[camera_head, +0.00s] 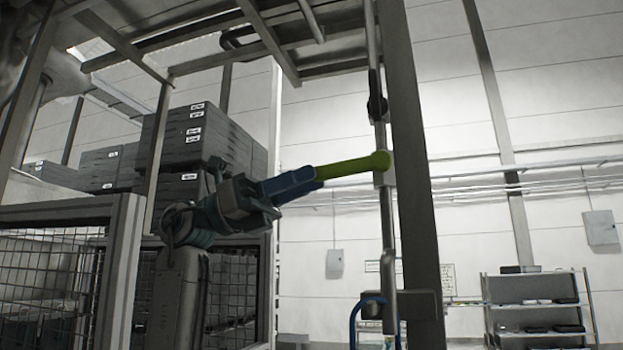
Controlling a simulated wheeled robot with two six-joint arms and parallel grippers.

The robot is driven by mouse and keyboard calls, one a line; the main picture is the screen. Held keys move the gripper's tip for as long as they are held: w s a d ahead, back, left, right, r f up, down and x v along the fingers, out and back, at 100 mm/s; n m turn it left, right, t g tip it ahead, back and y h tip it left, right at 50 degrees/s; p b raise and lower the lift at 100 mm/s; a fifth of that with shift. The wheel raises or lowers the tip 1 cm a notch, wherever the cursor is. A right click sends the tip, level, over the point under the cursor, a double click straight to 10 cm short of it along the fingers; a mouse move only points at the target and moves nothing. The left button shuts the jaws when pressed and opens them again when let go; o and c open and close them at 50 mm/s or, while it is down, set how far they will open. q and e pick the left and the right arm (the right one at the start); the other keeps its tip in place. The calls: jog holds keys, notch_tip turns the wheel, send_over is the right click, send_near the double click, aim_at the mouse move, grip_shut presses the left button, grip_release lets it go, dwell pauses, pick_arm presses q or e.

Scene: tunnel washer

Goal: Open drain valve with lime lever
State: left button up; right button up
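The lime lever (347,168) sticks out to the left, nearly level, from a vertical grey pipe (387,235). Its right end meets a pale valve body (386,174) on the pipe. My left gripper (300,181), with blue fingers, comes in from the left and its fingers are at the lever's left end. The fingers look closed around that end, which they hide. My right gripper is not in view.
A thick grey post (411,190) stands just right of the pipe. A mesh cage (62,265) and stacked grey crates (190,138) are at the left. A shelf rack (537,305) stands at the far right. A blue hose (353,325) loops low beside the pipe.

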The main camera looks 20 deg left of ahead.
pick_arm(q)
jog(key=a, duration=0.7)
jog(key=shift+a+f, duration=0.3)
jog(key=shift+f, duration=0.05)
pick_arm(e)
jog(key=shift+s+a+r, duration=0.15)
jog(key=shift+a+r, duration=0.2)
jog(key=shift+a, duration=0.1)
pick_arm(q)
jog(key=shift+p, duration=0.3)
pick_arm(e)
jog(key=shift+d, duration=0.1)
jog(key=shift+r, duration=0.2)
pick_arm(q)
jog(key=shift+a, duration=0.1)
